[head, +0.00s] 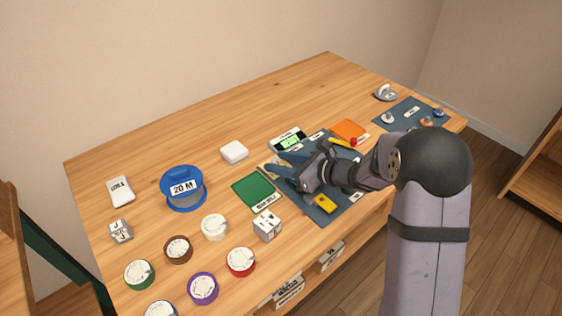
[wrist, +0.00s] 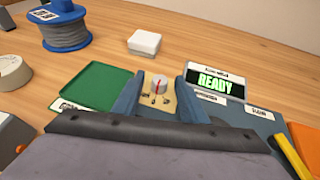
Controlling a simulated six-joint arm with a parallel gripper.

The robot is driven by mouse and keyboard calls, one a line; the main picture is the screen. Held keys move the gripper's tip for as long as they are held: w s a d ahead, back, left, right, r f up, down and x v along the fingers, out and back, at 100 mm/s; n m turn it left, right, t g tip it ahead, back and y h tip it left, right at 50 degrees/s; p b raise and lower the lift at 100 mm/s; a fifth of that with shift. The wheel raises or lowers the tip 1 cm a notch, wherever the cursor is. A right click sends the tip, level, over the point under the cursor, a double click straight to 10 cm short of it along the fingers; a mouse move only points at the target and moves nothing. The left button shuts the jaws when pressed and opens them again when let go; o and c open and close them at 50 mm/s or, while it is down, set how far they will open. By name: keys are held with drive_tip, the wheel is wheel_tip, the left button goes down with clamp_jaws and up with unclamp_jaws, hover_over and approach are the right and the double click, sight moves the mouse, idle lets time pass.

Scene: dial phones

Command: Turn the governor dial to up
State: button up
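A small pale dial (wrist: 159,82) with a red pointer line stands on a beige plate (wrist: 171,105) in the wrist view. The red line runs nearly along the picture's vertical, and I cannot tell which end is its tip. Small marks lie around the dial but are too small to read. My gripper (wrist: 160,78) has its two blue fingers apart, one on each side of the dial. I cannot tell whether they touch it.
A display unit (wrist: 215,82) reading READY stands right of the dial. A green tray (wrist: 97,85) lies left. A white box (wrist: 145,42) and a blue spool (head: 183,190) stand behind. A yellow bar (wrist: 288,153) lies at right.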

drive_tip(key=shift+c, duration=0.6)
clamp_jaws()
drive_tip(key=shift+w+n+g+p, duration=0.1)
drive_tip(key=shift+n+g+p, duration=0.2)
drive_tip(key=shift+w+d+r+n+g+y+p, duration=0.1)
drive_tip(key=shift+w+d+n+g+y+p, duration=0.05)
drive_tip(key=shift+n+g+y+p, duration=0.6)
drive_tip(key=n+g, duration=0.2)
drive_tip(key=shift+w+g, duration=0.15)
drive_tip(key=shift+g, duration=0.2)
drive_tip(key=shift+w+f+n+g+y, duration=0.1)
drive_tip(key=shift+n+g+y, duration=0.05)
drive_tip(key=shift+n+g, duration=0.7)
drive_tip(key=shift+w+f+n+g+y, duration=0.1)
drive_tip(key=shift+n+g, duration=0.6)
drive_tip(key=shift+g, duration=0.15)
drive_tip(key=shift+n+g, duration=0.3)
drive_tip(key=shift+w+r+n+g+b, duration=0.15)
drive_tip(key=shift+n+g+b, duration=0.15)
drive_tip(key=shift+n+g, duration=0.35)
